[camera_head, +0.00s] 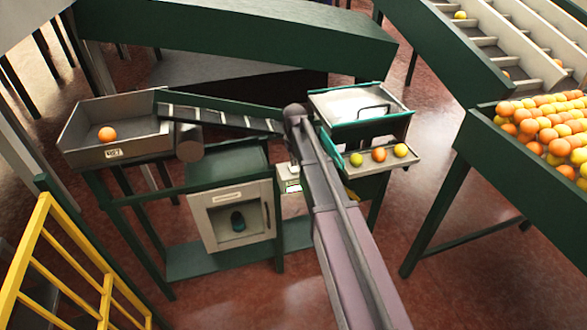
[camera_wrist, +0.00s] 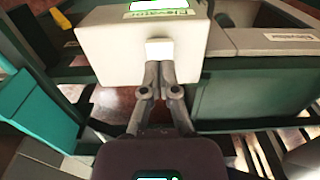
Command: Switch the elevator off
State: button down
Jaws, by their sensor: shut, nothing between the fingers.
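The white elevator switch box (camera_wrist: 110,45), with a green-lit panel and an "Elevator" label (camera_wrist: 170,14) on top, is in the upper middle of the wrist view. A small white square piece (camera_wrist: 159,48), perhaps its switch, sticks out from the side facing me. My gripper (camera_wrist: 160,68) is shut and empty, its fingertips right at this piece; I cannot tell if they touch. In the head view the box (camera_head: 292,183) is small, beside my arm, which hides the gripper.
The metal bin (camera_head: 75,137) holds one orange (camera_head: 107,134). A cabinet (camera_head: 207,225) stands below the elevator. A tray (camera_head: 376,168) with three fruits lies right of my arm. A yellow railing (camera_head: 38,235) is at lower left; a fruit-filled table (camera_head: 475,137) is at right.

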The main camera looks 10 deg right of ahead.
aim_at(294, 170)
jog(key=shift+f+b, duration=1.4)
jog(key=shift+f, duration=0.05)
dwell(1.4)
jog(key=shift+r, duration=0.2)
jog(key=shift+r+p, duration=3.35)
jog(key=shift+p, duration=0.15)
jog(key=s+m, duration=0.1)
jog(key=s, duration=2.4)
jog(key=shift+s, duration=0.4)
jog(key=shift+w, duration=0.1)
